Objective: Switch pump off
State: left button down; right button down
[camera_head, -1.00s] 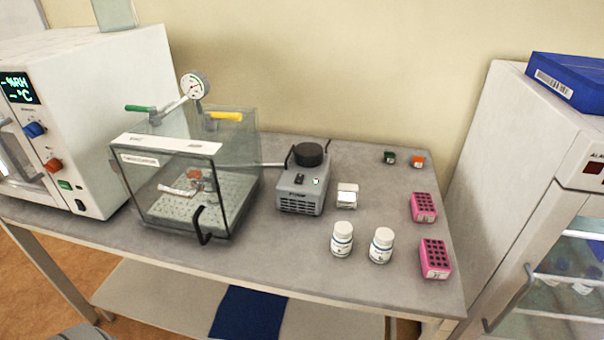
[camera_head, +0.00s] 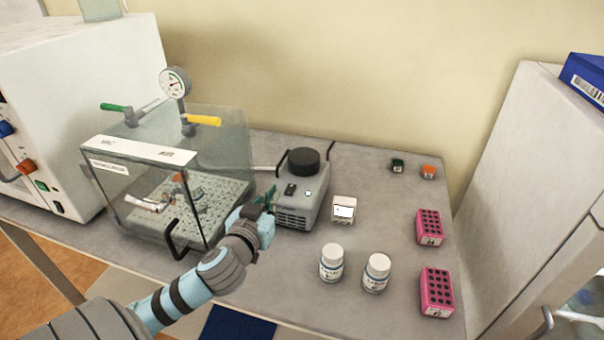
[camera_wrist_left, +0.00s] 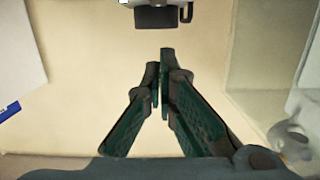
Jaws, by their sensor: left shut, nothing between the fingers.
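The pump (camera_head: 297,208) is a grey box with a round black cap on top, standing on the bench right of the glass chamber. A small dark switch (camera_head: 291,189) and a small light round spot (camera_head: 308,192) show on its sloped face. The switch position is too small to tell. My left gripper (camera_head: 270,192) is shut and empty, just left of the pump's front; I cannot tell if it touches. In the left wrist view, the fingers (camera_wrist_left: 161,62) are close together, and the pump's black cap (camera_wrist_left: 157,18) shows at the top edge. My right gripper is out of view.
The glass chamber (camera_head: 122,190) with a gauge (camera_head: 174,82) and green and yellow valve handles stands left of the pump. A white box (camera_head: 344,209), two white bottles (camera_head: 331,263) and pink racks (camera_head: 430,228) are to the right. The bench between pump and racks is partly free.

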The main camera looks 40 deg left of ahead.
pick_arm(q)
jog(key=w, duration=0.1)
send_over(289, 193)
jog(key=s, duration=0.1)
jog(key=shift+s+d, duration=0.1)
jog(key=shift+d, duration=0.05)
jog(key=f, duration=0.1)
jog(key=w+f, duration=0.1)
jog(key=f, duration=0.1)
jog(key=shift+f+b, duration=0.2)
jog(key=shift+b, duration=0.2)
jog(key=shift+w+f, duration=0.1)
jog(key=shift+f, duration=0.3)
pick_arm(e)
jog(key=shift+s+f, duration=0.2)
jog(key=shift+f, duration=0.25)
